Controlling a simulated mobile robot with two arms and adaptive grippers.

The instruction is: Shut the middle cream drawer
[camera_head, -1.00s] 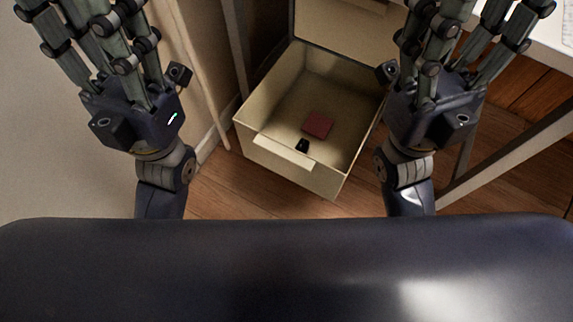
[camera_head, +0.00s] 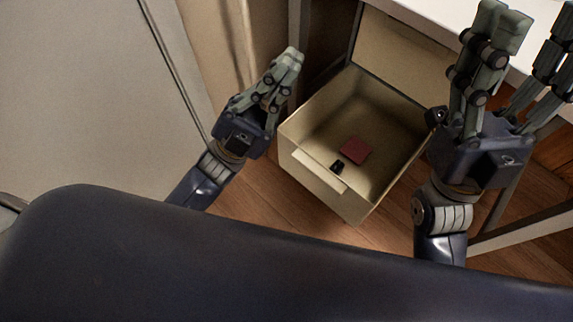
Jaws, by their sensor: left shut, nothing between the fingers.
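The cream drawer (camera_head: 318,186) stands pulled out below a white-topped desk, with its open top facing me. A pale handle strip (camera_head: 318,172) runs along the top of its front. Inside lie a dark red flat item (camera_head: 354,150) and a small black item (camera_head: 337,166). My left gripper (camera_head: 292,58) is shut and empty, left of the drawer and apart from it. My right gripper (camera_head: 508,40) is right of the drawer, with its fingers spread open over the desk's edge. I cannot tell from this view whether this drawer is the middle one.
The white desk top (camera_head: 425,17) is at the upper right, with a metal leg (camera_head: 500,232) below it. A pale wall or panel (camera_head: 80,90) fills the left. Wooden floor (camera_head: 285,215) shows in front of the drawer.

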